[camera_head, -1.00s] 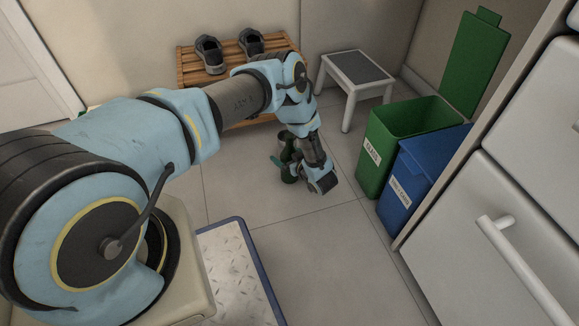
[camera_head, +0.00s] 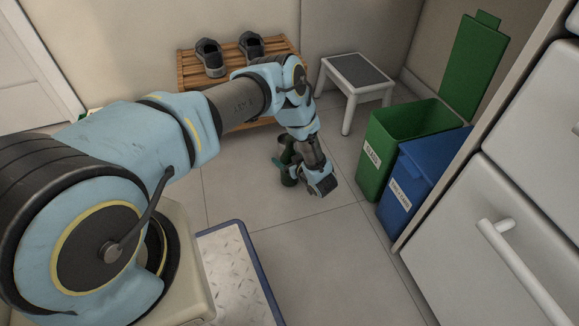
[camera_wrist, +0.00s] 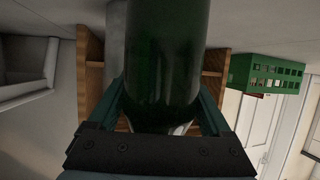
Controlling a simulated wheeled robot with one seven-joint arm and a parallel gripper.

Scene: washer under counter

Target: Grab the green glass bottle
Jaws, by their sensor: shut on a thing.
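The green glass bottle (camera_wrist: 165,60) fills the upper middle of the wrist view, dark green and shiny, between the two fingers of my gripper (camera_wrist: 165,105). The fingers are shut on it, one on each side. In the head view, the bottle (camera_head: 288,168) is a small dark green shape just left of my gripper (camera_head: 284,163), partly hidden by the wrist. I cannot tell whether its base touches the floor.
An open green bin (camera_head: 398,130) and a blue bin (camera_head: 411,175) stand to the right. A white step stool (camera_head: 355,75) and a wooden rack (camera_head: 193,73) with shoes are behind. A green crate (camera_wrist: 262,74) shows in the wrist view. Floor in front of my gripper is clear.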

